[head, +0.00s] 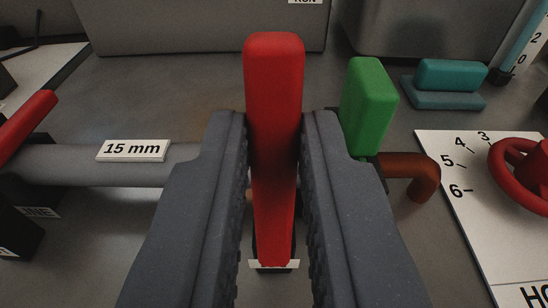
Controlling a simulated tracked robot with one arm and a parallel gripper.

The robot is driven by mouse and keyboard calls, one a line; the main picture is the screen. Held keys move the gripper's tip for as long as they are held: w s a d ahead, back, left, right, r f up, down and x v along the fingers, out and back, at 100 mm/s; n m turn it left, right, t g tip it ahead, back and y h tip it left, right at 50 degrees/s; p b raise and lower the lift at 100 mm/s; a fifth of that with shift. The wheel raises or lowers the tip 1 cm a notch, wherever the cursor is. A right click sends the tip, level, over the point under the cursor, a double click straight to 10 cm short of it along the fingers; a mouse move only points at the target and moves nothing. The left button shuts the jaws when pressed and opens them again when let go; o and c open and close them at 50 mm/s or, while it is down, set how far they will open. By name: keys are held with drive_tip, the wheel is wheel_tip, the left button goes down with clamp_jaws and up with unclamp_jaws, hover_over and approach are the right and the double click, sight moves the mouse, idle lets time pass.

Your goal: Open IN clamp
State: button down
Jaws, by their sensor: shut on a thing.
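A red upright lever (273,75) stands in the middle of the head view. My gripper (273,125) is shut on it, with one dark grey finger on each side. The top of the lever sticks up above the fingertips. Below the lever is a white label (274,264), mostly covered, so I cannot read whether it says IN. The clamp body under the lever is largely hidden by the lever and my fingers.
A grey pipe (75,165) with a "15 mm" label (134,149) runs to the left. A red handle (25,125) is at far left. A green block (369,105) stands close right of my gripper. A red handwheel (522,170) sits on a white numbered panel (478,235). Grey boxes (200,28) stand behind.

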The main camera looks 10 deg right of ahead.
drive_tip(key=c, duration=1.4)
unclamp_jaws()
drive_tip(key=shift+f, duration=0.15)
drive_tip(key=p+v, duration=0.1)
drive_tip(key=v, duration=1.3)
drive_tip(key=shift+w, duration=0.1)
